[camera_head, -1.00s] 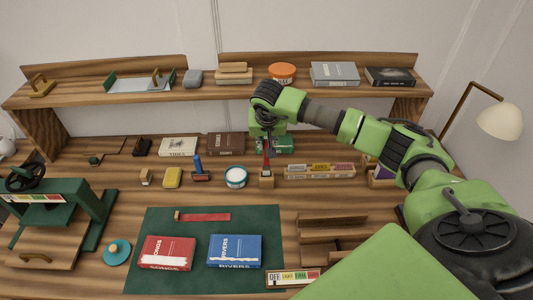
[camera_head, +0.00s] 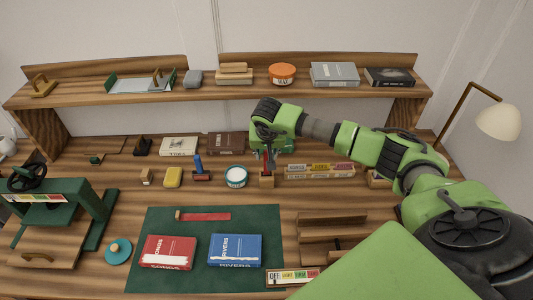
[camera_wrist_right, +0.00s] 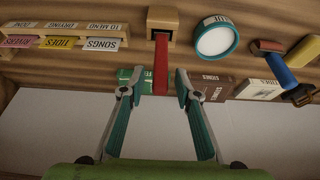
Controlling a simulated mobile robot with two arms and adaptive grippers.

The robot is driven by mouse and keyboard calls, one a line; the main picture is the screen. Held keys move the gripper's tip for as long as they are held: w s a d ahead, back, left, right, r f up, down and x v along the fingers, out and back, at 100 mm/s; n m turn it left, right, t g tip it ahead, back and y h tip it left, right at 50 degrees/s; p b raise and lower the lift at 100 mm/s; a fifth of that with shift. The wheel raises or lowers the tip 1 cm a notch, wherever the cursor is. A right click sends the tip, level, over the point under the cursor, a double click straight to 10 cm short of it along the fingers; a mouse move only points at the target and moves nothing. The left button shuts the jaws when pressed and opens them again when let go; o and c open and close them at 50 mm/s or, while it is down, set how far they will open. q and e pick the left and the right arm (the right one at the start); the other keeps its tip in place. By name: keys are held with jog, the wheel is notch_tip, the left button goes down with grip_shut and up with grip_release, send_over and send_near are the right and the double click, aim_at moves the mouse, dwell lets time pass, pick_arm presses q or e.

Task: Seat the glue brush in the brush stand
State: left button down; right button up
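The glue brush (camera_head: 268,161) has a red handle and stands upright in the brush stand (camera_head: 267,182), a small wooden block on the bench. In the right wrist view the red handle (camera_wrist_right: 161,66) runs into the dark opening of the stand (camera_wrist_right: 171,17); how deep it sits is hidden. My right gripper (camera_head: 269,142) is at the handle's upper end. In the wrist view its fingers (camera_wrist_right: 158,84) are spread on both sides of the handle, with a gap on each side. My left gripper is not in view.
A round glue pot (camera_head: 236,178) stands just left of the stand, and a labelled wooden rack (camera_head: 320,171) just right. A green book (camera_head: 285,146) lies behind the gripper. Red and blue books (camera_head: 235,250) lie on the green mat (camera_head: 190,281) in front. The shelf (camera_head: 210,94) runs behind.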

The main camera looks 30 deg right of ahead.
jog(key=shift+r+p, duration=0.1)
jog(key=shift+p, duration=0.2)
jog(key=b+v, duration=0.4)
jog(key=v, duration=0.9)
jog(key=shift+s+d+r, duration=0.2)
jog(key=shift+d+r, duration=0.1)
jog(key=shift+r, duration=0.1)
